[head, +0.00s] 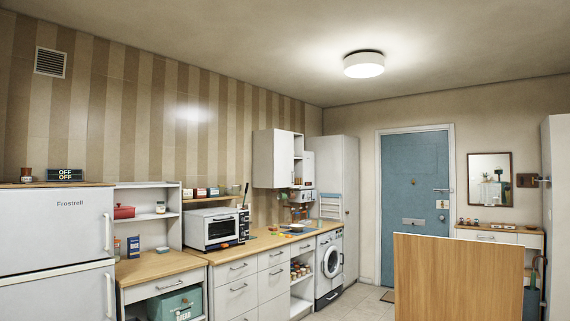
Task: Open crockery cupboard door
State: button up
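No cupboard carries a readable crockery label, so I cannot tell which one is meant. A white wall cupboard (273,158) hangs above the far part of the worktop, with small open shelves at its right side. A tall white cupboard (350,170) stands in the far corner, left of the blue door, and looks shut. Another tall pale unit (557,210) is cut off by the right edge of the picture. My gripper is not in view, so its place and state do not show.
A fridge (58,245) stands at the near left. A white toaster oven (213,228) sits on the wooden worktop (160,266). A washing machine (329,262) stands farther along. A wooden panel (458,277) blocks the front right. Some tiled floor (350,305) is clear.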

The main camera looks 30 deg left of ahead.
aim_at(283, 176)
jog(key=u, duration=1.9)
jog(key=i, duration=3.3)
jog(key=z, duration=1.75)
jog(key=i, duration=3.5)
